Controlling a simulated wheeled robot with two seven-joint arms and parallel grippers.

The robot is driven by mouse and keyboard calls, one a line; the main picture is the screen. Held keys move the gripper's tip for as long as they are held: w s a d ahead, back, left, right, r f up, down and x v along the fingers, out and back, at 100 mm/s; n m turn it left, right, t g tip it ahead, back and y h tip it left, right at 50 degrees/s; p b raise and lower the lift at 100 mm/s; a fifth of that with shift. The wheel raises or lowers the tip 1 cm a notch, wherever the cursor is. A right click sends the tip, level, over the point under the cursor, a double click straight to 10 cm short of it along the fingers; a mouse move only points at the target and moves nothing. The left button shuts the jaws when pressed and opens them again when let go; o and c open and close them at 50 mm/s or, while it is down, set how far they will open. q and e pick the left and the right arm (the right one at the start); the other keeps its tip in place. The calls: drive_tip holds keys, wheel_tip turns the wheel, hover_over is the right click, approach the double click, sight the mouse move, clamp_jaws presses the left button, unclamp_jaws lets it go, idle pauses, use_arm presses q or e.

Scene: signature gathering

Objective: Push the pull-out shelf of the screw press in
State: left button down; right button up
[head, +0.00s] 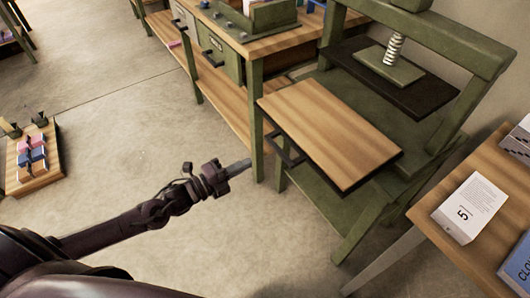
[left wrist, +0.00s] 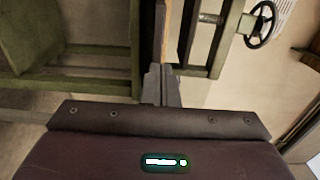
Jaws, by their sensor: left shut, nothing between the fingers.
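The screw press is a green frame with a coiled screw (head: 393,50) above a dark bed (head: 425,98). Its pull-out shelf (head: 330,128) is a wooden board that sticks out in front of the press, with a dark bar handle (head: 284,150) on its left front edge. My left gripper (head: 240,166) is shut and empty, left of the handle in the head view and apart from it. Its closed fingers (left wrist: 161,84) also show in the left wrist view, pointing towards a thin wooden edge and green frame parts. My right gripper is not in view.
A green workbench (head: 255,48) with drawers and a lower shelf stands left of the press. A table at the right holds a white box (head: 468,208) and a blue box (head: 518,262). A wooden tray (head: 35,178) lies at the left. The floor between is clear.

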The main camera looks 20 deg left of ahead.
sight(274, 149)
use_arm(q)
drive_tip(key=x, duration=0.7)
drive_tip(key=shift+w+r+p, duration=0.1)
drive_tip(key=shift+p, duration=0.2)
drive_tip(key=shift+w+d, duration=0.1)
drive_tip(key=shift+w, duration=0.05)
drive_tip(key=shift+d, duration=0.1)
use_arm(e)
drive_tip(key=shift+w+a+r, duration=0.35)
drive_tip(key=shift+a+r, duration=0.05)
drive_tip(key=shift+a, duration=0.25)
use_arm(q)
drive_tip(key=shift+w, duration=0.1)
